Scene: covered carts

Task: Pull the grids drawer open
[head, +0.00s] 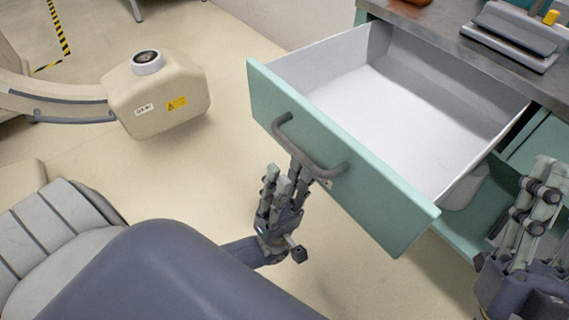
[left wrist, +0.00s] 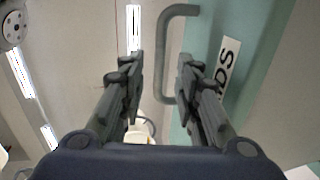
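The drawer (head: 400,90) stands pulled far out of the cabinet, with a mint green front (head: 330,155) and an empty white inside. Its grey bar handle (head: 305,155) also shows in the left wrist view (left wrist: 161,60). A partly hidden label (left wrist: 225,68) ending in "DS" is on the front there. My left gripper (head: 284,178) is just below the handle in the head view. In the left wrist view its fingers (left wrist: 160,65) are apart, with the handle bar seen between them, apparently beyond the tips. My right gripper (head: 535,190) is at the right edge, beside the cabinet; its opening is unclear.
A metal worktop (head: 450,40) tops the cabinet, holding a grey device (head: 515,35). A beige machine head (head: 155,95) on a curved arm stands at left. A padded grey seat-like surface (head: 50,235) is at lower left. Floor is clear left of the drawer.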

